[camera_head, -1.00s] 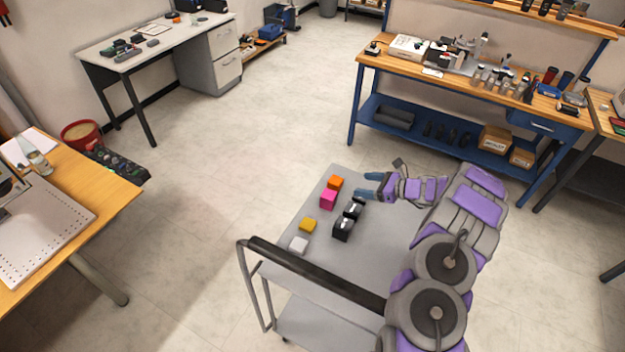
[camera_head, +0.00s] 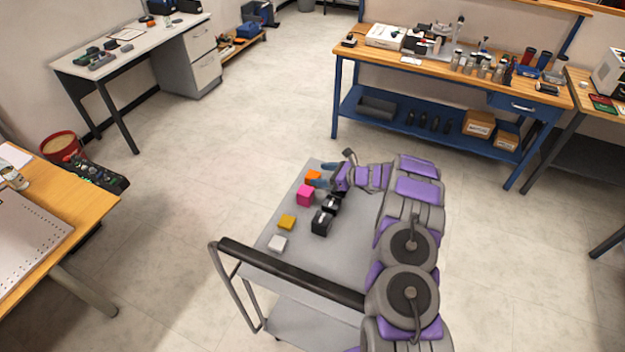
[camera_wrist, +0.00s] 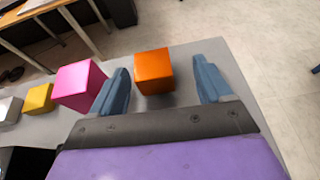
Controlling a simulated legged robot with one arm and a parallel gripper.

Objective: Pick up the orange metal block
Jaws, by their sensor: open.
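The orange metal block (camera_head: 313,177) sits at the far end of the grey cart top (camera_head: 262,243). In the wrist view the orange block (camera_wrist: 153,71) lies between the two blue fingers of my gripper (camera_wrist: 162,82), nearer the left finger. A gap shows between the block and the right finger. My gripper (camera_head: 324,179) is open and empty, and it points at the block from the right in the head view. I cannot tell whether the left finger touches the block.
A pink block (camera_head: 306,195) stands close to the orange one, just outside my left finger in the wrist view. Black blocks (camera_head: 321,222), a yellow block (camera_head: 287,222) and a white block (camera_head: 278,243) also stand on the cart. A dark cart handle (camera_head: 290,272) crosses the near end.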

